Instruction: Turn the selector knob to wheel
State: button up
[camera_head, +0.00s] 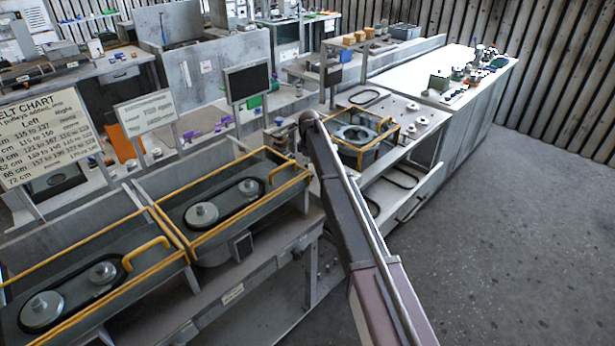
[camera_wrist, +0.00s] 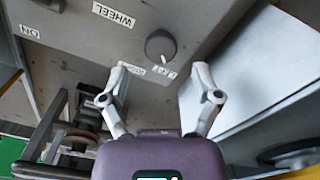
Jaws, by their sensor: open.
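The selector knob (camera_wrist: 160,46) is a dark round knob on a grey panel (camera_wrist: 75,45) in the wrist view. A pale mark shows at its lower edge, toward small white lettering (camera_wrist: 165,72) too blurred to read. A white WHEEL label (camera_wrist: 113,14) is up and left of the knob. Another small label (camera_wrist: 131,69) is at its lower left, partly behind a finger. My gripper (camera_wrist: 161,75) is open, with its two pale fingers spread below the knob in the picture. Nothing is between them, and the knob appears clear of both. The gripper is not discernible in the head view.
A yellow-framed unit (camera_head: 382,128) stands just right of my arm's far end in the head view. Two yellow-railed belt units (camera_head: 185,240) are at left, with a belt chart sign (camera_head: 45,135) behind. Bare floor (camera_head: 500,220) is open at right.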

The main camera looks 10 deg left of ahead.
jog(key=shift+f+b, duration=1.15)
jog(key=shift+f, duration=0.25)
grip_shut()
jog(key=shift+a, duration=0.3)
jog(key=shift+d, duration=0.25)
